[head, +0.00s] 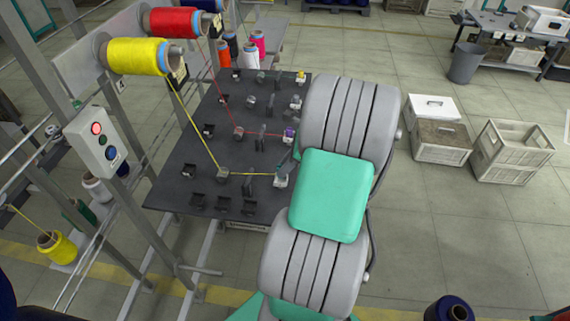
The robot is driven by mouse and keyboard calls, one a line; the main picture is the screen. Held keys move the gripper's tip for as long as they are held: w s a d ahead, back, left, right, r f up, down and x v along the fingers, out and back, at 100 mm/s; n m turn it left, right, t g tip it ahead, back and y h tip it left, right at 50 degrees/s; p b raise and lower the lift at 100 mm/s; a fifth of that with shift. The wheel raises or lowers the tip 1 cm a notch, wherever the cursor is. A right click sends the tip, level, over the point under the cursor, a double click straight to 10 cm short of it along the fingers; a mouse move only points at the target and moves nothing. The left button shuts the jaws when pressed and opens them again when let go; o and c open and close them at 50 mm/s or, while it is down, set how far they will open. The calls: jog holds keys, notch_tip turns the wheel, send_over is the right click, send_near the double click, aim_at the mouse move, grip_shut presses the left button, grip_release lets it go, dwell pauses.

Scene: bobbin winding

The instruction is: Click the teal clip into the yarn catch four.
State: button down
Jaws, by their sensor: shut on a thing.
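The yellow yarn line runs from the yellow spool (137,57), next to a sign marked 4, down to a guide on the dark board (180,155). From there it runs right to a pale yarn catch (281,182) at the board's near right. A small teal clip (279,171) shows at the end of the yellow yarn, at the catch. My gripper (286,168) is there, shut on the clip, mostly hidden behind my grey and teal arm. Whether the clip is seated in the catch or just above it, I cannot tell.
A red yarn ends at a purple clip (289,133) in the row behind. Several guides and posts stand on the board. A control box (96,141) with buttons is at left. White crates (513,152) stand on the floor at right.

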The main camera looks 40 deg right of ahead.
jog(key=shift+f, duration=1.05)
jog(key=c, duration=1.2)
grip_release()
jog(key=v, duration=0.7)
jog(key=shift+s+d+r+b, duration=0.1)
jog(key=shift+r+b, duration=0.2)
jog(key=shift+r, duration=0.05)
